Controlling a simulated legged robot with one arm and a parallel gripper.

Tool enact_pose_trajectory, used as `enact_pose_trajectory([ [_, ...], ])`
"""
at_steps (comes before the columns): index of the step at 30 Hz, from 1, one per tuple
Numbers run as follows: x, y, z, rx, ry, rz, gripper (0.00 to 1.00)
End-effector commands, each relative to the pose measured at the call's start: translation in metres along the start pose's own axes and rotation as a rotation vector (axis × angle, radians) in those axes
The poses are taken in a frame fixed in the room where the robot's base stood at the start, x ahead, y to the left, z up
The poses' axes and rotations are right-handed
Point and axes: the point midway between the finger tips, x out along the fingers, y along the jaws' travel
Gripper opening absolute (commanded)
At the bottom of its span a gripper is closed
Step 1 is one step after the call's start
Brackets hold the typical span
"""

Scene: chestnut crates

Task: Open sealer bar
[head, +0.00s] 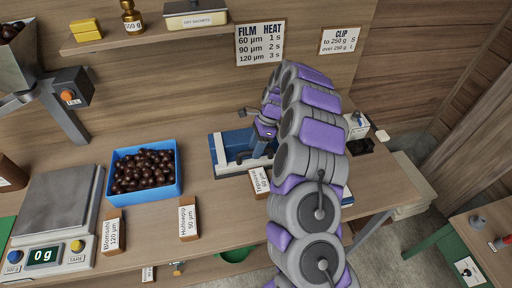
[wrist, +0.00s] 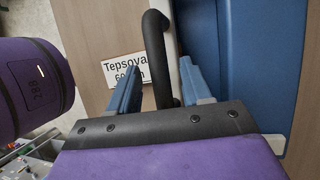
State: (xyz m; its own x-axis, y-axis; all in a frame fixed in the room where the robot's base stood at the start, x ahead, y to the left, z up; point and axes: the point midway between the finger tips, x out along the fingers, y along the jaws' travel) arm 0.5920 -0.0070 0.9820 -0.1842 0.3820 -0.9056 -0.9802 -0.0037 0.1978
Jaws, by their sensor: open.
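The blue sealer (head: 229,141) sits on the bench with a pale bar (head: 220,156) along its left side. Its black curved handle (head: 241,158) shows just left of my gripper (head: 262,142). In the wrist view the black handle (wrist: 155,45) runs between the two blue fingers of my gripper (wrist: 160,80). The fingers are apart, with gaps visible on both sides of the handle. The sealer's blue body (wrist: 245,45) fills the right of that view. My arm hides the sealer's right part in the head view.
A blue crate of chestnuts (head: 178,190) and a scale (head: 55,215) stand to the left. Upright cards (head: 188,221) line the bench's front edge. A shelf (head: 145,36) and wall signs (head: 260,43) are behind.

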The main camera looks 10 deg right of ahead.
Motion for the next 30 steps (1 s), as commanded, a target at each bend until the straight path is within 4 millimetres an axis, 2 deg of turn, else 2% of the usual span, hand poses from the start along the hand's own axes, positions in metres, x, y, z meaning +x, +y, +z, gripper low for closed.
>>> enact_pose_trajectory([
  [8,0.0004,-0.0004,0.0001,0.0,0.0,-0.002,0.47],
  [22,0.0002,-0.001,0.0,0.0,0.0,-0.003,0.02],
  [30,-0.0001,-0.0017,0.0,0.0,0.0,-0.004,0.0],
])
